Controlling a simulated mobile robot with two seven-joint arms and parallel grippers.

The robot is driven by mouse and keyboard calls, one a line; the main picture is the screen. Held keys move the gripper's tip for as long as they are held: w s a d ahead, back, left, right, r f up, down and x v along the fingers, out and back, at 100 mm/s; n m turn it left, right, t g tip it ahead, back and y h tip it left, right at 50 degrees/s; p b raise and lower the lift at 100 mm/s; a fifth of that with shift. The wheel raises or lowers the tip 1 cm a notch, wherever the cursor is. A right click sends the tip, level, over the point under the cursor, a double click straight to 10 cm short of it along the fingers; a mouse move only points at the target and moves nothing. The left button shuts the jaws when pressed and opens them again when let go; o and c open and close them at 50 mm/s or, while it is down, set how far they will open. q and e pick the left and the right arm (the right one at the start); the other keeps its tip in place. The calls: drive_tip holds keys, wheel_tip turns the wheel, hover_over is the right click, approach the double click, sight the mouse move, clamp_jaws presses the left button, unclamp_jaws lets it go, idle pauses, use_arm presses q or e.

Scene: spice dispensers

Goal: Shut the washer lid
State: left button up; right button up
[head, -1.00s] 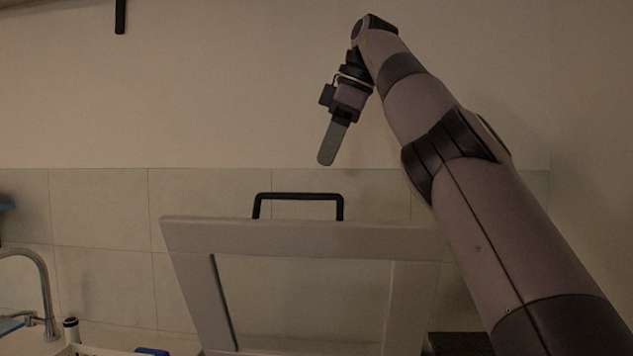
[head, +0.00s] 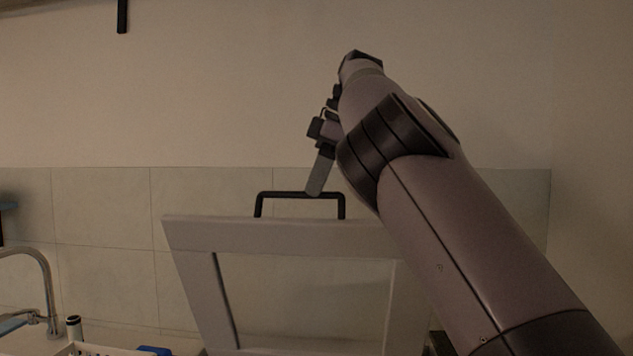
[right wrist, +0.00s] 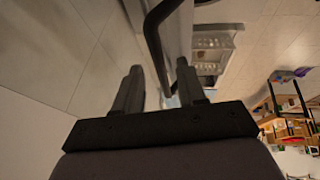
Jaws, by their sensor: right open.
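The washer lid (head: 270,235) stands raised, a grey frame with a clear middle pane. A black bar handle (head: 270,195) is on its top edge. My right gripper (head: 316,192) points down at the handle, its fingertips at the bar's height in the head view. In the right wrist view my right gripper (right wrist: 158,85) is open, its two fingers apart, with the dark handle bar (right wrist: 152,40) running between them. I cannot tell whether a finger touches the bar. My left gripper is not in view.
A tap (head: 45,285) stands at the far left, near a white rack (head: 90,349) and a blue item (head: 153,351). A tiled wall (head: 100,205) is behind the lid. The right wrist view shows a light basket (right wrist: 212,48) and cluttered shelving (right wrist: 290,105).

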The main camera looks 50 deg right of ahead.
drive_tip(key=shift+w+f, duration=0.2)
drive_tip(key=shift+f, duration=0.25)
clamp_jaws()
